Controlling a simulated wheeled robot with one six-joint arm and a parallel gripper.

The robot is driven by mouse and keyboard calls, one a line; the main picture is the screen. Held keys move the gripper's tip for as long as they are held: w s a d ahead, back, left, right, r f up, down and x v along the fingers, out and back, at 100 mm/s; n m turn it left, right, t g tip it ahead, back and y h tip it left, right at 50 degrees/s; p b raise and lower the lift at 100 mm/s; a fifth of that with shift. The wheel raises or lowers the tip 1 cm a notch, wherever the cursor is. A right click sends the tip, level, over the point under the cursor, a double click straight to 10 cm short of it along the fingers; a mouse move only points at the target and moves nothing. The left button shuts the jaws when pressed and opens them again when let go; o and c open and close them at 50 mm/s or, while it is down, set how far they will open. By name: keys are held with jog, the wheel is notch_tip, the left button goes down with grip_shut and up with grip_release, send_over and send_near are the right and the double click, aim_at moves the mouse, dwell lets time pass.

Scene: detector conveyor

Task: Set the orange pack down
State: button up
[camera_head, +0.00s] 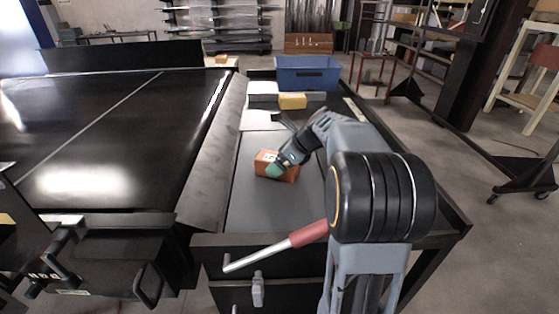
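The orange pack (291,177) is a small orange-brown box with a white label on its top. It is over the dark grey surface of the side table (262,212), right of the conveyor. My gripper (277,168) reaches down to it from the upper right. One green-tipped finger lies against or just in front of the pack. The other finger is hidden, so I cannot tell whether the gripper grips the pack. I also cannot tell whether the pack rests on the surface or hangs slightly above it.
A yellow pack (292,101) and a white box (262,88) lie farther back, before a blue bin (308,73). The wide black conveyor (120,120) runs along the left. A lever with a red grip (309,234) stands at the near edge. The surface in front of the pack is clear.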

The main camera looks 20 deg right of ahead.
jog(key=v, duration=1.2)
jog(key=shift+r, duration=0.15)
